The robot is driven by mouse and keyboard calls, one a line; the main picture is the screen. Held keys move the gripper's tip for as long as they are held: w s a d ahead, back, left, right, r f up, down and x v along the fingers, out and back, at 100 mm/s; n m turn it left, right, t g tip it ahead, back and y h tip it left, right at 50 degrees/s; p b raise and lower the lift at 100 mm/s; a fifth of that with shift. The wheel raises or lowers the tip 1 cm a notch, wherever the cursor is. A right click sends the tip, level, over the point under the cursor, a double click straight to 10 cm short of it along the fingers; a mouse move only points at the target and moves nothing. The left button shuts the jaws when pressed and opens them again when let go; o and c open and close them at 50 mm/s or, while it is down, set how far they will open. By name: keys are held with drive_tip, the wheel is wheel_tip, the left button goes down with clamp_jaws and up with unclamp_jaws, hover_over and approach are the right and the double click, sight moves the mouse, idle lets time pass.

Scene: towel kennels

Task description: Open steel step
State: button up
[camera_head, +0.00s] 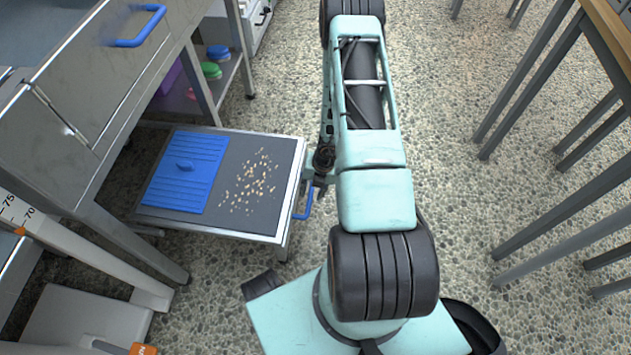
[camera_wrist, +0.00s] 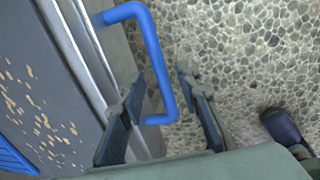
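The steel step (camera_head: 291,160) is a low steel-edged unit with a dark grey top, standing out beside the steel table at left. Its blue handle (camera_head: 304,205) is on its right-hand edge and shows large in the wrist view (camera_wrist: 157,55). My gripper (camera_head: 318,182) is at that edge, partly hidden by my arm in the head view. In the wrist view my gripper (camera_wrist: 162,100) is open, with one finger on the step side of the handle and the other on the floor side. The handle's lower end lies between them; I cannot tell whether either finger touches it.
A blue ribbed panel (camera_head: 187,170) and scattered tan crumbs (camera_head: 250,185) lie on the step's top. The steel table (camera_head: 100,75) has another blue handle (camera_head: 140,28). A white scale-like post (camera_head: 90,255) stands at lower left. Speckled floor is free right of my arm, before table legs (camera_head: 550,85).

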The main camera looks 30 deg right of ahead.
wheel_tip(320, 180, up, 11)
drive_tip(key=s+d, duration=0.1)
drive_tip(key=shift+d+f, duration=0.2)
drive_tip(key=shift+d, duration=0.15)
idle(0.5)
